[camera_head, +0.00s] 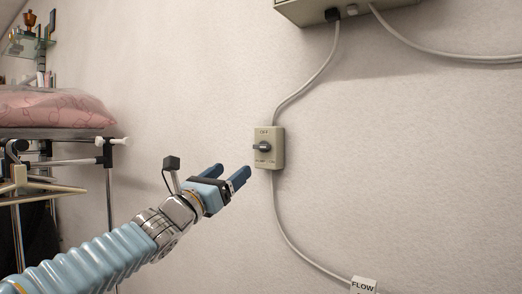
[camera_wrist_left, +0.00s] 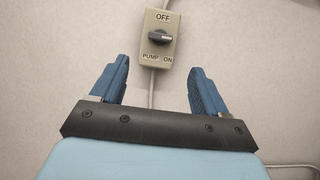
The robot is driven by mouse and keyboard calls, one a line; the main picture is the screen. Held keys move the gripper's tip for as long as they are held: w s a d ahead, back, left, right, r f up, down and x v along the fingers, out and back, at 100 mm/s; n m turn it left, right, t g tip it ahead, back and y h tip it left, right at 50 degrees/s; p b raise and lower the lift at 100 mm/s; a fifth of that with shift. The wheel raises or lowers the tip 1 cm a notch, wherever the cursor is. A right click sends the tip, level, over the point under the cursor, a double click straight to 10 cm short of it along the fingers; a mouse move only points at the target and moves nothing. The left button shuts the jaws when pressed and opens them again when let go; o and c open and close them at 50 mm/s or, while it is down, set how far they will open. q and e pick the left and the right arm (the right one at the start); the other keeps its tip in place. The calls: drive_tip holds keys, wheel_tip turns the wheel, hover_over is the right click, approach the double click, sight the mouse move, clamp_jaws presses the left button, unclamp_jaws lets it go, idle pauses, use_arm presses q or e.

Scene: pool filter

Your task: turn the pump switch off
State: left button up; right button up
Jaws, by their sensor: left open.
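The pump switch is a small beige box (camera_head: 277,148) on the wall with a dark rotary knob (camera_head: 262,147). In the left wrist view the box (camera_wrist_left: 151,47) carries "OFF" at the top and "PUMP" and "ON" at the bottom. Its knob (camera_wrist_left: 160,38) lies roughly sideways, its lighter end to the right, toward neither label clearly. My left gripper (camera_head: 231,173) is open and empty, just left of and below the switch in the head view. In the left wrist view the fingers (camera_wrist_left: 158,82) stand apart, with the switch beyond their tips and between them. My right gripper is not in view.
A grey cable (camera_head: 308,86) runs from the switch up to a beige box (camera_head: 345,10). A rack with a pink cushion (camera_head: 50,107) stands at the left. The wall around the switch is clear.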

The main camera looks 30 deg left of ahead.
sight(259, 149)
use_arm(q)
drive_tip(key=p+x, duration=0.4)
drive_tip(key=x, duration=0.7)
drive_tip(key=shift+w+d+r+p, duration=0.1)
drive_tip(key=shift+w+r+p, duration=0.15)
drive_tip(key=shift+w, duration=0.3)
drive_tip(key=shift+f, duration=0.1)
drive_tip(key=c, duration=1.1)
drive_tip(key=shift+o, duration=0.2)
